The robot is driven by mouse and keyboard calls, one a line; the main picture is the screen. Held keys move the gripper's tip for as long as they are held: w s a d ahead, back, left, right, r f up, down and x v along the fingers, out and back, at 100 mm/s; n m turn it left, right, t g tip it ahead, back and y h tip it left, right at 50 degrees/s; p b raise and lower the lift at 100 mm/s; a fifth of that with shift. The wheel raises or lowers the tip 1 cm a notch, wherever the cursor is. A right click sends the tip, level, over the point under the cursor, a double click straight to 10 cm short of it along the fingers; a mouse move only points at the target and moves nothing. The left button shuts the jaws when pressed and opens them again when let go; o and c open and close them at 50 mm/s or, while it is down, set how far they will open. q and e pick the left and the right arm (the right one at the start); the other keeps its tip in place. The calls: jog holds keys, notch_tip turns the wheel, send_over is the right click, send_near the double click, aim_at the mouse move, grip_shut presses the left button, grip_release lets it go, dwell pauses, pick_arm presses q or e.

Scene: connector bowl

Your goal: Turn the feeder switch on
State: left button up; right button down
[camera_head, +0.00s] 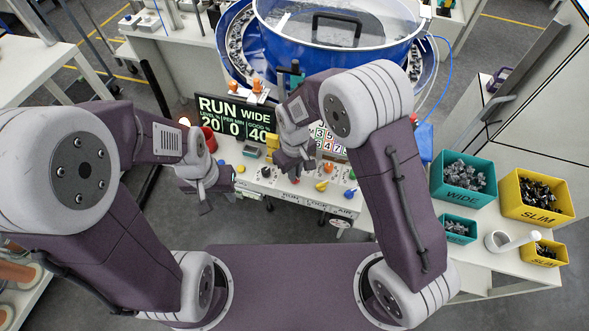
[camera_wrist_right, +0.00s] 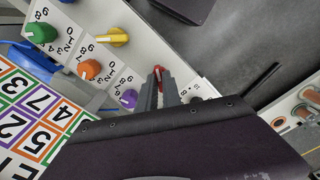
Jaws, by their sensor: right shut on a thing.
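A red switch (camera_wrist_right: 159,73) sits on the pale control panel (camera_wrist_right: 75,20) in the right wrist view. My right gripper (camera_wrist_right: 160,84) is shut on it, its two dark fingers close together around the red part. In the head view my right gripper (camera_head: 293,172) is over the left-middle part of the panel (camera_head: 270,184) and hides the switch. I cannot read the switch's label or its setting. My left gripper (camera_head: 219,204) hangs left of the panel, empty, with its fingers apart.
Green (camera_wrist_right: 41,32), orange (camera_wrist_right: 89,69), purple (camera_wrist_right: 128,98) and yellow (camera_wrist_right: 114,37) knobs sit near the switch. A display reading RUN WIDE (camera_head: 236,117) stands behind the panel. The blue bowl feeder (camera_head: 335,58) is at the back. Teal and yellow bins (camera_head: 538,196) stand at right.

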jog(key=shift+m+p, duration=0.35)
jog(key=shift+m, duration=0.65)
jog(key=c, duration=1.5)
grip_release()
jog(key=shift+r, duration=0.1)
notch_tip(320, 180, up, 9)
jog(key=shift+f, duration=0.1)
